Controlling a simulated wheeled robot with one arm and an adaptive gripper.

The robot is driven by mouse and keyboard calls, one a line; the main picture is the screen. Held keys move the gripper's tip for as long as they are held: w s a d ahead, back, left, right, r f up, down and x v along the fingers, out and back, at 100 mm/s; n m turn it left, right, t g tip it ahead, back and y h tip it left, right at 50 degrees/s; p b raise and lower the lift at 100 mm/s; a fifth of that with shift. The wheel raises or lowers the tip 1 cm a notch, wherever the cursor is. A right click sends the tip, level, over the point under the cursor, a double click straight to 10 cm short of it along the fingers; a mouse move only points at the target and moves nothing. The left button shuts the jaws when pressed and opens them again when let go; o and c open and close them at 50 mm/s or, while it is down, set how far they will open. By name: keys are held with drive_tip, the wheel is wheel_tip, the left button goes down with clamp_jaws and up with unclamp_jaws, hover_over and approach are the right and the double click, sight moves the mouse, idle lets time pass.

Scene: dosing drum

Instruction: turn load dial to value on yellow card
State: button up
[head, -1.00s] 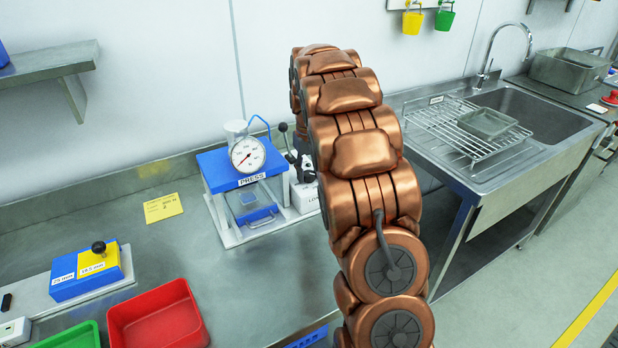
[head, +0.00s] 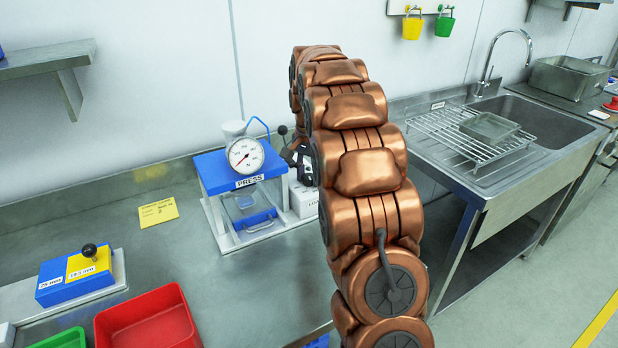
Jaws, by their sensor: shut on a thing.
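The yellow card (head: 158,212) lies on the steel bench left of the press; its small writing is too blurred to read surely. The blue and white press (head: 212,172) carries a round white gauge (head: 246,154), its needle pointing to the lower left. Right of it is a white box (head: 303,201) with a label starting "LO", partly covered by my copper arm. My dark gripper (head: 301,166) is at the top of this box, mostly behind the arm. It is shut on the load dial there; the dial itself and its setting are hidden.
A black-knobbed lever (head: 282,131) stands beside the gauge. A blue and yellow block (head: 75,275), a red tray (head: 148,318) and a green tray (head: 65,339) are at the left front. A sink (head: 540,125) with a rack is at right. Bench before the press is clear.

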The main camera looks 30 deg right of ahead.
sight(309, 176)
drive_tip(key=m+b, duration=0.1)
drive_tip(key=m, duration=0.4)
drive_tip(key=shift+m, duration=0.3)
idle(0.5)
drive_tip(key=o, duration=1.1)
drive_tip(key=shift+o, duration=0.2)
drive_tip(key=shift+r, duration=3.75)
